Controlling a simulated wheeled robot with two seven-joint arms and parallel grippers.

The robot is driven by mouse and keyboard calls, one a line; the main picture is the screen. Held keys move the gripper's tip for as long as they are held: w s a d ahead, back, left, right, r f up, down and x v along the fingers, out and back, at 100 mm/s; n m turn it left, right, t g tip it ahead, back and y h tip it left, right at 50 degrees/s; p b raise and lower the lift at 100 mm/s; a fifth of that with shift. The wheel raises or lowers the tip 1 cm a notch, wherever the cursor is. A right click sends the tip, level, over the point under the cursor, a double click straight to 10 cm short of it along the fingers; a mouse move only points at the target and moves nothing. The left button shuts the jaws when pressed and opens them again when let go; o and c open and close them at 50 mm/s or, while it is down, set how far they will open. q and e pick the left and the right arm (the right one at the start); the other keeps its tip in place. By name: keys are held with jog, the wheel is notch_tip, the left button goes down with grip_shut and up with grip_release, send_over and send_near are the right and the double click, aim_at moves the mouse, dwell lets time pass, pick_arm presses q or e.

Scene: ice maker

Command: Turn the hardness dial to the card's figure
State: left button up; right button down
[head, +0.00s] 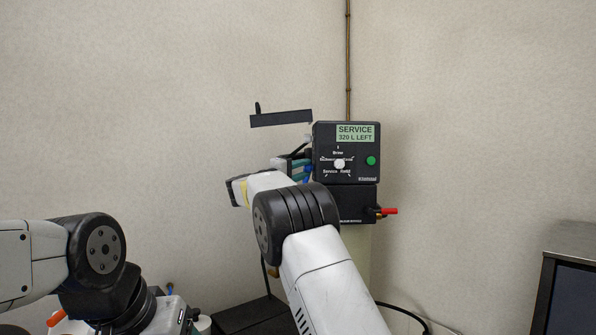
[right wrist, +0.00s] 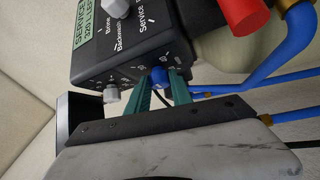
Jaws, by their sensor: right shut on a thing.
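I cannot read those marks or tell which knob is the hardness dial. My right gripper (right wrist: 161,88) is shut on the blue knob, one teal finger on each side. In the head view, my right gripper (head: 303,169) is at the unit's left side. My left fingertips are hidden; no card is readable.
The front has a white selector knob (head: 339,164) and a green button (head: 371,160). Below are a lower black box (head: 352,200) and a red handle (head: 390,211). A dark bar (head: 281,118) is up left. Blue tubes (right wrist: 235,85) run near my right gripper.

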jog(key=n+g+y, duration=0.1)
jog(key=n, duration=0.1)
jog(key=n+g+y, duration=0.1)
jog(key=n, duration=0.1)
jog(key=shift+r+g+y, duration=0.2)
jog(key=shift+g+y, duration=0.1)
jog(key=shift+y, duration=0.1)
dwell(0.4)
jog(key=c, duration=1.1)
grip_release()
jog(key=shift+c, duration=0.2)
jog(key=shift+s+r, duration=0.1)
jog(key=v, duration=0.7)
jog(key=shift+s+a, duration=0.2)
jog(key=shift+a, duration=0.1)
